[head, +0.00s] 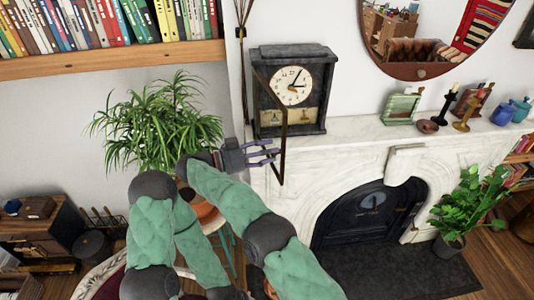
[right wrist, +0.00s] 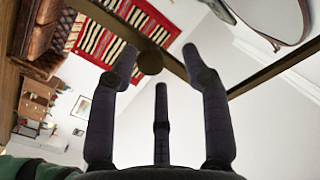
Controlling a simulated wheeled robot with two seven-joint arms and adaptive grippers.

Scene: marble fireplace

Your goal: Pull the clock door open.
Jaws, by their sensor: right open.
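The dark clock (head: 318,98) stands upright on the mantel, with its white dial uncovered at the front. Its door (head: 284,150), a thin brown frame, is swung out from the clock's left side towards me. My right gripper (head: 276,152) is open at the door's free edge, its fingers pointing right. In the right wrist view, a round dark knob (right wrist: 150,62) on the door frame (right wrist: 108,28) shows between the tips of my open right gripper (right wrist: 158,68). I cannot tell whether any finger touches it. My left gripper is out of view; only green arm links show.
The white marble mantel (head: 350,140) carries a green picture frame (head: 402,108), candlesticks and blue jars to the right. A leafy plant (head: 155,120) stands close left of my right gripper. A bookshelf (head: 110,60) is at upper left. Wall space beside the clock is narrow.

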